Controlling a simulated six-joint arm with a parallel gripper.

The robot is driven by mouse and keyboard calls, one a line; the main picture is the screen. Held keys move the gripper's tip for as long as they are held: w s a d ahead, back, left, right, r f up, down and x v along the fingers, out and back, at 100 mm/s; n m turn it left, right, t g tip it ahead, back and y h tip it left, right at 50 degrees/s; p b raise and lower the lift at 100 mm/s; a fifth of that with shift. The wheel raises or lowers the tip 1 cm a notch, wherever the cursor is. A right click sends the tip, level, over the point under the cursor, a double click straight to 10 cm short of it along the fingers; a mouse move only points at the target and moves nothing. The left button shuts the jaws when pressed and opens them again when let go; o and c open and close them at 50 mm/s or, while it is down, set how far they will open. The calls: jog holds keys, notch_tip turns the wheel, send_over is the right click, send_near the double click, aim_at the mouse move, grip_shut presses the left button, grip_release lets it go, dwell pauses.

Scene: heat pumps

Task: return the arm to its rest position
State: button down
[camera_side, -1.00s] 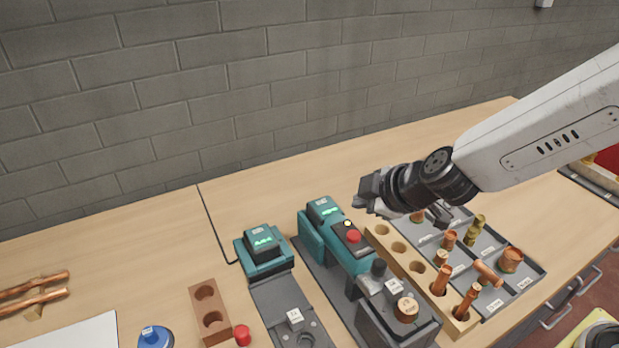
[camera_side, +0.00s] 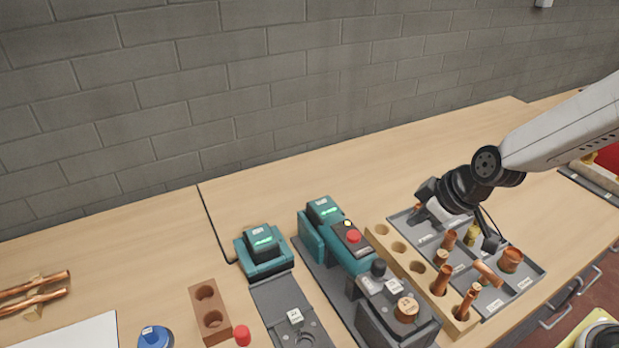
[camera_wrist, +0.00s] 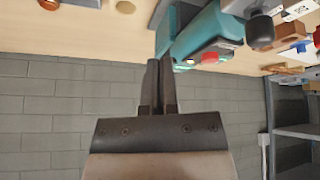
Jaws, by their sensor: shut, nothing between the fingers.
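My gripper (camera_side: 419,214) is at the right in the side view, above the back left part of the grey parts tray (camera_side: 523,288). It is shut and holds nothing. In the wrist view the two dark fingers (camera_wrist: 159,66) lie side by side, with the block wall behind them. The wrist hides part of the tray and some fittings in it.
A wooden block (camera_side: 384,232) with holes and copper pieces stands left of the tray. Left of it are a teal machine (camera_side: 343,249) with a red button and a smaller teal device (camera_side: 262,250). The back of the bench is clear.

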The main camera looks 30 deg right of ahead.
jog(key=s+d+f+m+g+h, duration=0.2)
jog(key=s+d+m, duration=0.3)
jog(key=d, duration=0.3)
jog(key=shift+s+d+f+g, duration=0.25)
jog(key=shift+s+f+g, duration=0.3)
jog(key=shift+s, duration=0.35)
dwell(1.5)
